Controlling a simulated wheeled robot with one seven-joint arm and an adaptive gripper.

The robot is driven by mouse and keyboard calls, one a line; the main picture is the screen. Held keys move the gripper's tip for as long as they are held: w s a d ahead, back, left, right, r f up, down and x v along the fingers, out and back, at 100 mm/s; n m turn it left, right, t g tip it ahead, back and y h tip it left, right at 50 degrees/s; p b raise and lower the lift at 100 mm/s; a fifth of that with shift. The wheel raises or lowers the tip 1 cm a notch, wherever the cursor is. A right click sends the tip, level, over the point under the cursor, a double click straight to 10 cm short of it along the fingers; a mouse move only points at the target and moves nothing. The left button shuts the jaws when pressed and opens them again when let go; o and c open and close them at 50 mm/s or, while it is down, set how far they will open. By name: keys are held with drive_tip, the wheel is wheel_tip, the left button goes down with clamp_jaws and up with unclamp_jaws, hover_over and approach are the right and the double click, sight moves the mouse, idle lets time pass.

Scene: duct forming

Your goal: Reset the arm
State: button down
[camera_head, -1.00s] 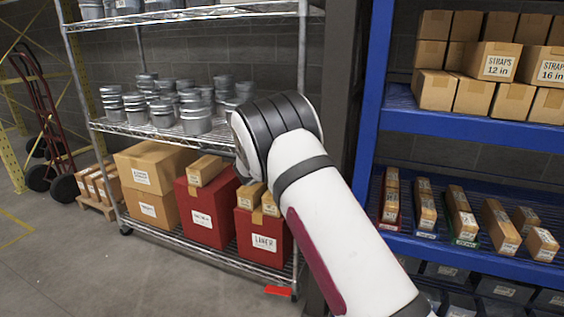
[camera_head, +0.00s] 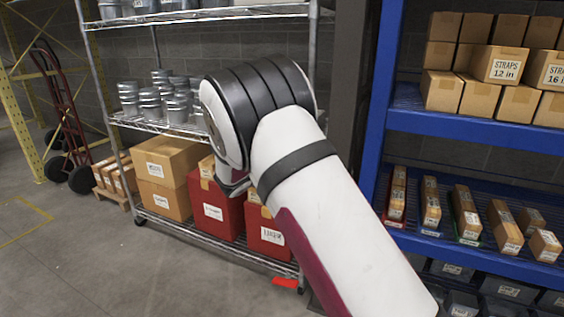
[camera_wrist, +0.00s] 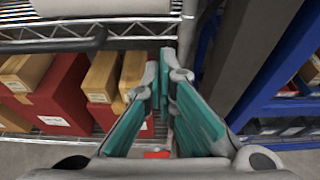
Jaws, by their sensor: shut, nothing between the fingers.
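My gripper (camera_wrist: 165,62) shows in the wrist view with its two teal-padded fingers close together at the tips and nothing between them. It points toward the lower part of the wire shelf and the dark post beside it. In the head view my arm reaches up from the bottom right and bends in front of the wire shelf. The gripper itself is hidden there behind the arm.
A wire shelf (camera_head: 225,15) holds metal duct pieces (camera_head: 177,100), cardboard boxes (camera_head: 165,165) and red bins (camera_head: 215,212). A blue rack (camera_head: 480,140) with small boxes stands at right. A hand truck (camera_head: 62,120) stands at left. The floor at lower left is clear.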

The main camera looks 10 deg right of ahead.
drive_tip(key=s+d+r+m+g+h, duration=0.2)
drive_tip(key=s+d+r+m+g, duration=0.2)
drive_tip(key=s+d+r+m, duration=0.65)
drive_tip(key=s+d+r+m+g+y, duration=0.1)
drive_tip(key=s+d+m+g, duration=0.15)
drive_tip(key=s, duration=0.65)
drive_tip(key=s+d+r+m+g+y, duration=0.15)
drive_tip(key=s+m, duration=0.25)
drive_tip(key=s, duration=0.5)
drive_tip(key=s+a+f+m+g+y, duration=0.1)
drive_tip(key=s+a+m+y, duration=0.25)
drive_tip(key=s, duration=0.75)
drive_tip(key=s+a+f+m+g+y, duration=0.15)
drive_tip(key=s+a+m, duration=0.3)
drive_tip(key=s, duration=0.55)
drive_tip(key=s+a+f+m+y, duration=0.2)
drive_tip(key=s+a+m+y, duration=0.15)
drive_tip(key=s, duration=0.75)
wheel_tip(320, 180, up, 25)
drive_tip(key=t+p, duration=0.3)
drive_tip(key=p, duration=2)
drive_tip(key=shift+s+a, duration=0.15)
drive_tip(key=shift+a, duration=0.25)
